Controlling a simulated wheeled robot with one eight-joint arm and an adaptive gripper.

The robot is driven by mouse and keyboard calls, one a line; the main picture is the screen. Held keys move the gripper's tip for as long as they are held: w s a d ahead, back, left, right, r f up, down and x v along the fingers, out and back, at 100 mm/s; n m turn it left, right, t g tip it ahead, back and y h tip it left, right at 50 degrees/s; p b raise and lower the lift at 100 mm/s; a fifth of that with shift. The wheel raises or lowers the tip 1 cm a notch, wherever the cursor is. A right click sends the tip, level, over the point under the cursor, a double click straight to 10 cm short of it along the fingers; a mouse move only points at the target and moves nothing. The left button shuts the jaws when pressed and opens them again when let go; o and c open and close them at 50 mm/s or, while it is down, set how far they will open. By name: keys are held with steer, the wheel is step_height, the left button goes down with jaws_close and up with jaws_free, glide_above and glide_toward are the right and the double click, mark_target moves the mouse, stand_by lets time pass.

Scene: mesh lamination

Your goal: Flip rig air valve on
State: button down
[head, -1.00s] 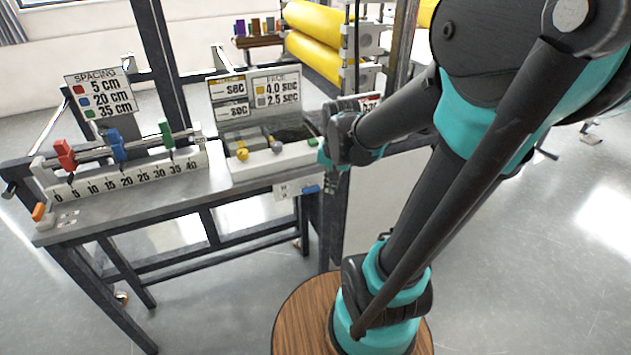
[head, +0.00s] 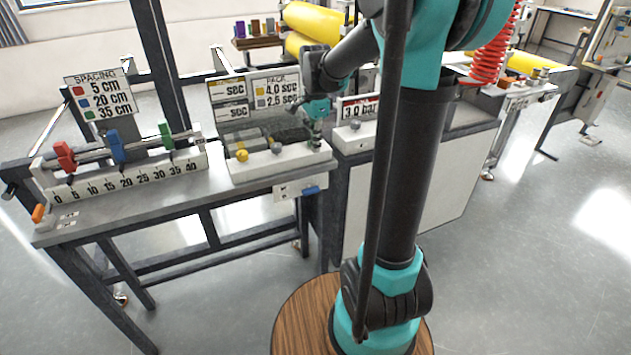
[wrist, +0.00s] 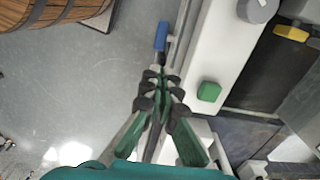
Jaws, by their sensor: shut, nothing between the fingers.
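A blue lever (head: 311,190) lies along a small white plate (head: 286,194) on the front edge of the bench, at its right end. The blue lever end (wrist: 161,37) also shows in the wrist view, just beyond the fingertips. I cannot read a label naming it as the air valve. My gripper (head: 315,146) points down over the right end of the white control box. In the wrist view my gripper (wrist: 160,76) is shut and empty, its tips pointing toward the lever. Whether they touch it is not clear.
The white control box (head: 250,172) carries yellow and grey knobs, and a green button (wrist: 209,91) sits right of my fingers in the wrist view. A spacing ruler (head: 130,179) with red, blue and green sliders stands left. An orange handle (head: 38,212) is at the far left.

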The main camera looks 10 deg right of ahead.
glide_toward(322, 184)
steer(key=s+a+f, duration=0.2)
steer(key=f, duration=0.1)
steer(key=s+a+f, duration=0.1)
steer(key=f, duration=0.1)
steer(key=shift+s, duration=0.25)
steer(key=shift+w+d+f, duration=0.15)
steer(key=shift+d+f, duration=0.35)
steer(key=shift+d, duration=0.15)
stand_by(1.6)
steer(key=shift+d+f, duration=0.4)
steer(key=shift+f, duration=0.25)
steer(key=shift+w+f, duration=0.1)
steer(key=shift+f, duration=0.05)
stand_by(0.3)
steer(key=d+r, duration=0.2)
steer(key=r, duration=0.1)
steer(key=w+d+r, duration=0.1)
steer(key=d+r, duration=0.2)
steer(key=r, duration=0.1)
steer(key=d+r, duration=0.3)
steer(key=r, duration=0.1)
steer(key=shift+w+d+r, duration=0.1)
steer(key=shift+w+d, duration=0.1)
steer(key=shift+w, duration=0.2)
